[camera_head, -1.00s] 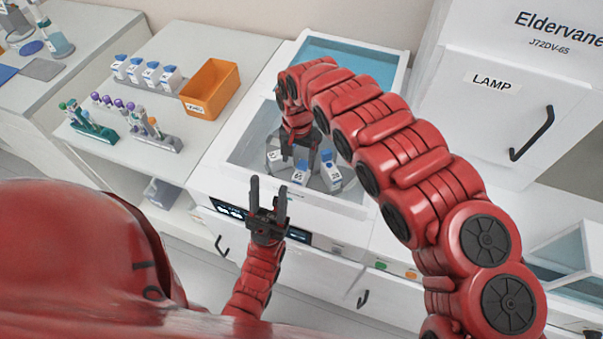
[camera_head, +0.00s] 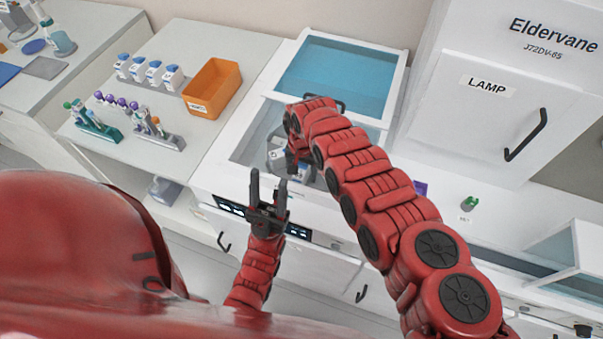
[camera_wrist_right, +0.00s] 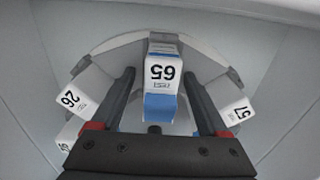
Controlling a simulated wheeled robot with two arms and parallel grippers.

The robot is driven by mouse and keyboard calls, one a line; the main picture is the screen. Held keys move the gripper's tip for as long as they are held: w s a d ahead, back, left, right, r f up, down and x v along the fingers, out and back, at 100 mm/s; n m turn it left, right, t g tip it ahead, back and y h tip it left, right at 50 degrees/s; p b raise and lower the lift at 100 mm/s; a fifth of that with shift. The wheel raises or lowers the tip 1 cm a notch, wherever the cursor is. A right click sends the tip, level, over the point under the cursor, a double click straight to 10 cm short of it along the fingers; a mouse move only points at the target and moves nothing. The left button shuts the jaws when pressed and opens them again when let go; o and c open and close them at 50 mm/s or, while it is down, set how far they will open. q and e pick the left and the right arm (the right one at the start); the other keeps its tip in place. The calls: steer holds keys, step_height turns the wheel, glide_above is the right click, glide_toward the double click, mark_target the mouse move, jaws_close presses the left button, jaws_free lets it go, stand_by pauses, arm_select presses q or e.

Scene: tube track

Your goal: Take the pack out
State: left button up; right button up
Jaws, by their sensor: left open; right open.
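An open machine chamber (camera_head: 243,146) holds a round grey holder with white, blue-topped packs. In the right wrist view, the pack marked 65 (camera_wrist_right: 162,72) stands between the fingers of my right gripper (camera_wrist_right: 160,82). The gripper is open, with a gap showing on each side of the pack. Pack 26 (camera_wrist_right: 72,98) is at the left, pack 57 (camera_wrist_right: 238,111) at the right, and a partly hidden pack (camera_wrist_right: 67,136) at lower left. In the head view, my right arm hides most of the packs. My left gripper (camera_head: 267,190) is open and empty in front of the machine.
An orange bin (camera_head: 213,88), a row of blue-topped white packs (camera_head: 153,72) and tube racks (camera_head: 95,125) are on the left counter. A LAMP cabinet (camera_head: 480,120) stands at right. The chamber walls enclose my right gripper.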

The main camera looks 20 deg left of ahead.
jaws_close()
stand_by(0.4)
steer(key=shift+r, duration=0.1)
